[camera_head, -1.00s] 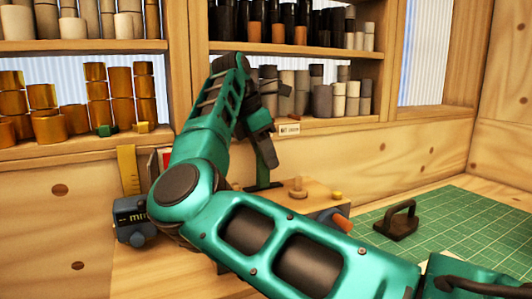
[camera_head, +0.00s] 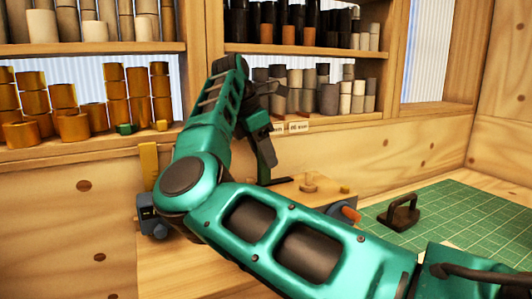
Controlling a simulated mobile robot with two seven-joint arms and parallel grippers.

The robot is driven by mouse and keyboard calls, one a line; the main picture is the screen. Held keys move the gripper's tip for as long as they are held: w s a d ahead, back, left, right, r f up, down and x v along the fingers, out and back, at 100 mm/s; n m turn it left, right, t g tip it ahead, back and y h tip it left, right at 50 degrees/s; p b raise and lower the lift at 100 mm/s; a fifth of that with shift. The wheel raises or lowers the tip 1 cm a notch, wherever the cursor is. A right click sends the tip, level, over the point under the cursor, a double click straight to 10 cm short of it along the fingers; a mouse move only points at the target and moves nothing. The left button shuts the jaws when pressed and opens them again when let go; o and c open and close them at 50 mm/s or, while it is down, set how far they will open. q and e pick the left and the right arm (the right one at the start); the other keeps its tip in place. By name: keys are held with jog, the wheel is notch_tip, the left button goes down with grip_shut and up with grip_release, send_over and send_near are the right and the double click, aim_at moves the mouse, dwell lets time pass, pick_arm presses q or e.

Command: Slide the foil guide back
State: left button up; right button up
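My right arm reaches in from the lower right and bends up, covering much of the foil machine. My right gripper (camera_head: 262,150) hangs down over the machine's far side. One dark finger shows pointing at the wooden top (camera_head: 320,199); the other finger is hard to make out, so opening and contact cannot be told. A dark flat bar (camera_head: 278,181) lies beside the fingertip. A round wooden knob (camera_head: 308,188) and a yellow upright strip (camera_head: 148,165) show on the machine. I cannot tell which part is the foil guide. My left gripper is not in view.
Shelves of gold rolls (camera_head: 72,127) and grey rolls (camera_head: 329,100) stand behind. A green cutting mat (camera_head: 455,222) with a dark handled block (camera_head: 400,213) lies at the right. An orange handle (camera_head: 350,214) sticks out from the machine. Much of the mat is clear.

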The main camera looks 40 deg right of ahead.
jog(key=shift+o, duration=0.7)
jog(key=shift+d, duration=0.15)
jog(key=p+v, duration=0.2)
jog(key=v, duration=1.1)
jog(key=shift+f, duration=0.1)
